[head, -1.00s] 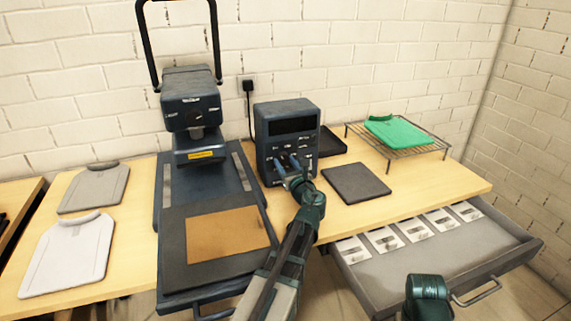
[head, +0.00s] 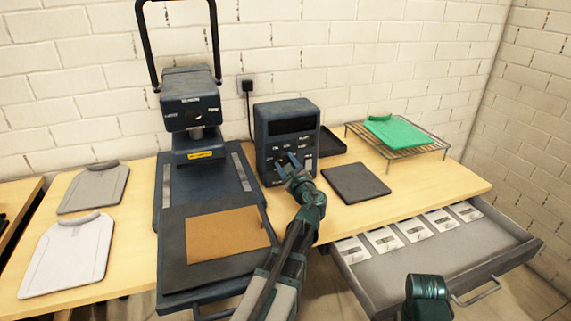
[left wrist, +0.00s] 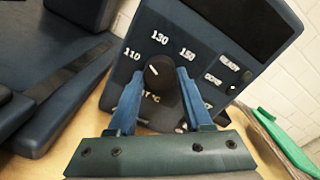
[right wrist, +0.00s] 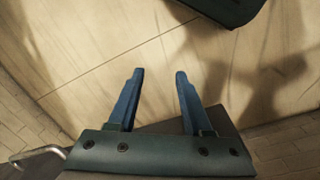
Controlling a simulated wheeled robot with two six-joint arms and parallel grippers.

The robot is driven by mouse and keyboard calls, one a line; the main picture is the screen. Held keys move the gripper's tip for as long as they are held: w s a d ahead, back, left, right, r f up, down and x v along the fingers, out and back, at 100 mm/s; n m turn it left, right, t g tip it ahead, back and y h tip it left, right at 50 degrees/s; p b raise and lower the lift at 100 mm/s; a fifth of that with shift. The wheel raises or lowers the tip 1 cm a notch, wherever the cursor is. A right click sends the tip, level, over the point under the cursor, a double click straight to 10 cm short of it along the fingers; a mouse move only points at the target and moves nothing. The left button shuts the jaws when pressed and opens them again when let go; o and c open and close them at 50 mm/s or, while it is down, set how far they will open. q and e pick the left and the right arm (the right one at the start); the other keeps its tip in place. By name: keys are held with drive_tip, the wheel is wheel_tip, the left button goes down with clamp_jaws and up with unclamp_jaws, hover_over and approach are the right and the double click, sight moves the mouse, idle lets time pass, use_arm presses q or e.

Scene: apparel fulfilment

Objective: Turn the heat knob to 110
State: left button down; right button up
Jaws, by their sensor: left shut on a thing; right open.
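The dark control box (head: 287,125) stands on the table, and its front panel fills much of the left wrist view (left wrist: 205,30). The black heat knob (left wrist: 157,73) has a white pointer line and sits below the labels 110 (left wrist: 132,53), 130 (left wrist: 160,37) and 150 (left wrist: 188,54). The pointer slants to the upper left, toward the 110–130 side; its exact reading is unclear. My left gripper (left wrist: 160,78) is shut on the knob, one blue finger on each side; it also shows in the head view (head: 289,166). My right gripper (right wrist: 158,75) is open and empty.
A heat press (head: 190,110) stands left of the box. A dark pad (head: 356,183) lies to its right, and a green folded garment (head: 398,132) lies on a wire rack (head: 418,152). An open drawer (head: 400,280) with several labelled cards juts out at front right.

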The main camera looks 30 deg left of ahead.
use_arm(q)
drive_tip(key=n, duration=0.4)
drive_tip(key=shift+n, duration=0.4)
idle(0.4)
drive_tip(key=shift+c, duration=1.6)
unclamp_jaws()
drive_tip(key=shift+d, duration=0.1)
drive_tip(key=v, duration=1.3)
drive_tip(key=shift+s+d, duration=0.2)
drive_tip(key=shift+s, duration=0.1)
